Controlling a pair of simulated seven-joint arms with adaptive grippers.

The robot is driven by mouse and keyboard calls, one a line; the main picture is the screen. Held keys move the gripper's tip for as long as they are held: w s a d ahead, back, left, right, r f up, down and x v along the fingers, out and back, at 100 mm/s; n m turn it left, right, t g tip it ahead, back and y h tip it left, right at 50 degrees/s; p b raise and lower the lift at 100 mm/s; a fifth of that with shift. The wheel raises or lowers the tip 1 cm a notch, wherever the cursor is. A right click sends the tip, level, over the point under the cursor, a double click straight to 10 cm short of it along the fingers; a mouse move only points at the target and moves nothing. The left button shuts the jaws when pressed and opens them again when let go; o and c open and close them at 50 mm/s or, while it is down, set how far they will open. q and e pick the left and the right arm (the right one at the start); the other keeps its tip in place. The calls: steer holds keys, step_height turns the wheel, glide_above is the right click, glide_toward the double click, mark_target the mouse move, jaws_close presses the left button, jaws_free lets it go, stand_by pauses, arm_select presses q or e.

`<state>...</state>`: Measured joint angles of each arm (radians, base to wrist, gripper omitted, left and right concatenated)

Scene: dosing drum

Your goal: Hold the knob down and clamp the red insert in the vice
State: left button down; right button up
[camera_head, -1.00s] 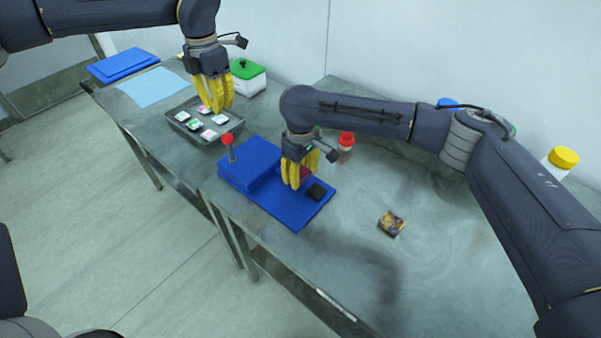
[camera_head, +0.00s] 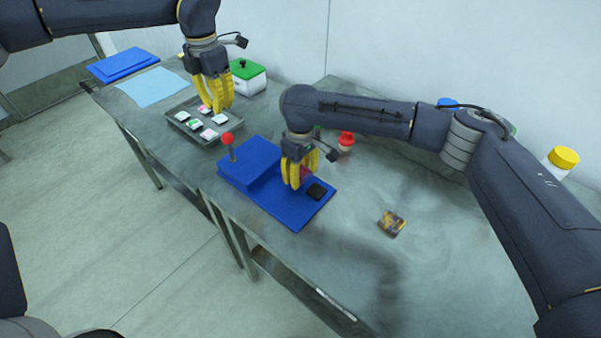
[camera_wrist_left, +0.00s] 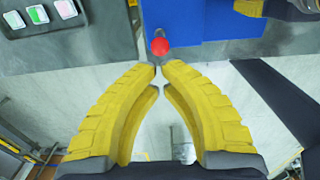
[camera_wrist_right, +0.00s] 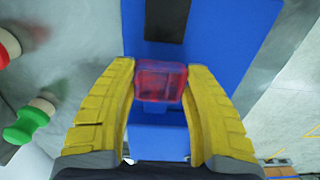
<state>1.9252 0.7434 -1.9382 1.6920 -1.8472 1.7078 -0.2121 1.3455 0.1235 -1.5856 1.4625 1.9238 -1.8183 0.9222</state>
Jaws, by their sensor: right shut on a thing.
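The blue vice fixture (camera_head: 290,212) lies on the table, with a raised blue block at its left and a black block (camera_head: 317,191) at its right. A red ball knob (camera_head: 227,138) stands on a short stem at its left end. My right gripper (camera_head: 300,184) is shut on the translucent red insert (camera_wrist_right: 160,82), over the fixture between the raised block and the black block. I cannot tell whether the insert touches the fixture. My left gripper (camera_head: 220,110) has its fingertips together and is empty. The knob (camera_wrist_left: 160,46) lies just beyond those tips in the left wrist view, apart from them.
A grey tray (camera_head: 181,130) with several small coloured pieces is behind the knob. The table's front right is clear.

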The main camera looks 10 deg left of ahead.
mark_target(226, 134)
arm_select(q)
steer(key=shift+f, duration=0.15)
steer(key=shift+f, duration=1)
steer(key=shift+f, duration=0.15)
steer(key=shift+f, duration=0.95)
steer(key=shift+f, duration=0.15)
steer(key=shift+f, duration=0.9)
steer(key=shift+f, duration=0.15)
steer(key=shift+f, duration=1)
steer(key=shift+f, duration=0.15)
